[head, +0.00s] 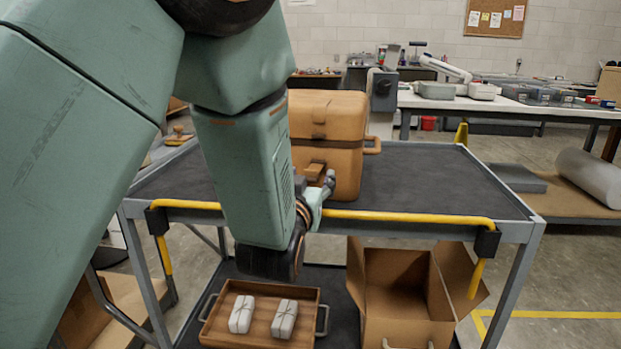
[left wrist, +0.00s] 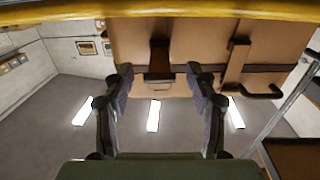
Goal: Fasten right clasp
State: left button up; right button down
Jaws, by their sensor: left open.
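A tan case (head: 340,120) with a dark band stands on the cart's top shelf; my left arm hides its left part. In the left wrist view, which looks upside down, the case front (left wrist: 200,50) fills the top. A dark clasp strap (left wrist: 160,58) with a small plate below it lies between my fingers in the picture. A second brown strap (left wrist: 238,60) and a handle are to its right. My left gripper (head: 328,182) is open before the case's lower front; its fingers also show in the left wrist view (left wrist: 158,84). I cannot tell whether it touches or whether the clasp is closed.
A yellow rail (head: 400,216) runs along the cart's front edge, close below the gripper. The shelf right of the case (head: 430,180) is clear. Below are a wooden tray (head: 262,332) with two wrapped parcels and an open cardboard box (head: 395,333).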

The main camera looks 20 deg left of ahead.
pick_arm(q)
jog(key=shift+s+r, duration=0.2)
jog(key=shift+s, duration=0.15)
jog(key=shift+w+f, duration=0.25)
jog(key=shift+w, duration=0.1)
jog(key=c, duration=0.5)
jog(key=shift+s+r, duration=0.1)
grip_shut()
